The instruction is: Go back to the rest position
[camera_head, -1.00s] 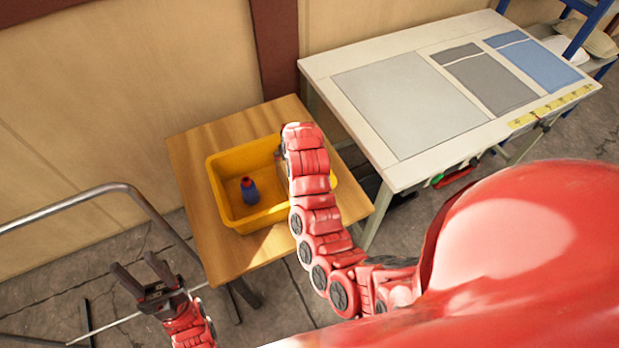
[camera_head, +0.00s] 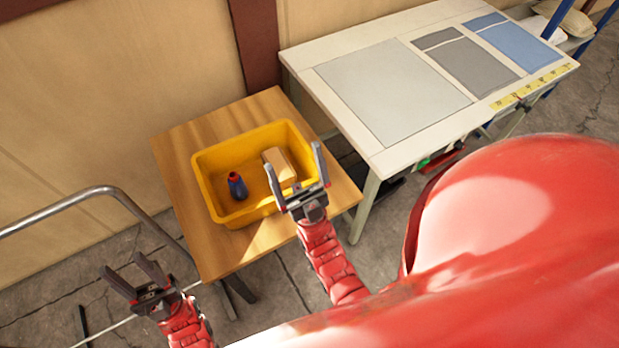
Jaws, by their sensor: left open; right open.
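My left gripper (camera_head: 134,279) is open and empty at the lower left, over the floor in front of the small wooden table. My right gripper (camera_head: 296,180) is open and appears above the front right part of the yellow bin, with nothing between its fingers. Its forearm comes up from below. The yellow bin (camera_head: 203,171) stands on the wooden table (camera_head: 173,164). Inside it are a small blue bottle with a red top (camera_head: 237,186) and a tan box-like block (camera_head: 280,165), partly beside my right gripper's left finger.
A white work table (camera_head: 305,62) at the right holds a light grey sheet (camera_head: 392,92), a dark grey piece (camera_head: 468,62) and a blue piece (camera_head: 515,46) lying flat. A yellow measuring strip (camera_head: 530,88) runs along its edge. A metal rail (camera_head: 62,203) stands at the left.

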